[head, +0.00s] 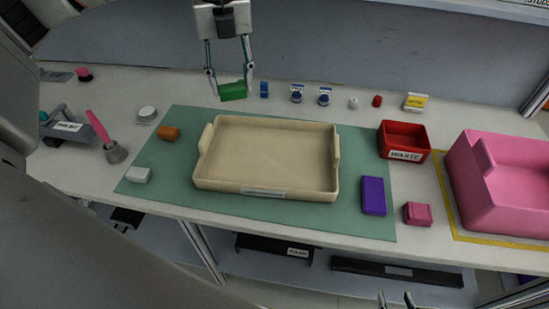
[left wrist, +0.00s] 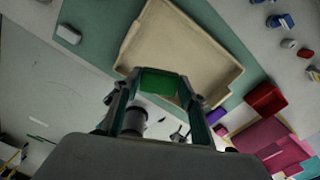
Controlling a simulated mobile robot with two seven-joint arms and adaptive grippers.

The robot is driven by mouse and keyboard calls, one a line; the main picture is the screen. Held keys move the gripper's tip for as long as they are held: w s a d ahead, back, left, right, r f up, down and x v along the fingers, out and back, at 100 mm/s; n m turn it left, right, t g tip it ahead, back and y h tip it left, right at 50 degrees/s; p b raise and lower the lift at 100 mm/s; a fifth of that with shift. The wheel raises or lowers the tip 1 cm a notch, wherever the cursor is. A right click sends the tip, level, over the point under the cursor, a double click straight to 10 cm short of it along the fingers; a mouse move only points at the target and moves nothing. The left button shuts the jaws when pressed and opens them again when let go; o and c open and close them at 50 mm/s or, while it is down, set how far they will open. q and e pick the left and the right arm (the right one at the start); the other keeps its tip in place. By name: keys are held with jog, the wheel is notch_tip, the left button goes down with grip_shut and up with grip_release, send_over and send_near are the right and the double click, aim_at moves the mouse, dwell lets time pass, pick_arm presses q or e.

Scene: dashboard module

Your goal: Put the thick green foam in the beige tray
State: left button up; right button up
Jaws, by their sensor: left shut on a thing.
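The green foam block (head: 232,92) is between the fingers of my left gripper (head: 231,88), which is shut on it. In the head view they are at the top, behind the far rim of the beige tray. The foam also shows between the fingers in the left wrist view (left wrist: 160,82). The beige tray (head: 266,189) lies empty on the green mat; part of it shows in the left wrist view (left wrist: 200,50). Only the fingertips of my right gripper (head: 396,300) show at the bottom edge of the head view, apart with nothing between them.
On the mat are an orange block (head: 169,133), a white block (head: 137,175) and a purple block (head: 374,196). A red waste bin (head: 404,140) and a large pink bin (head: 500,190) stand to the right. A pink-handled brush (head: 100,128) is left.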

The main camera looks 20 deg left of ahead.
aim_at(241, 154)
pick_arm(q)
notch_tip(241, 154, down, 20)
dwell(0.6)
jog(key=shift+f, duration=0.15)
jog(key=o, duration=0.8)
jog(key=shift+c, duration=0.2)
notch_tip(241, 154, up, 12)
jog(key=shift+r, duration=0.2)
jog(key=shift+s+f, duration=0.1)
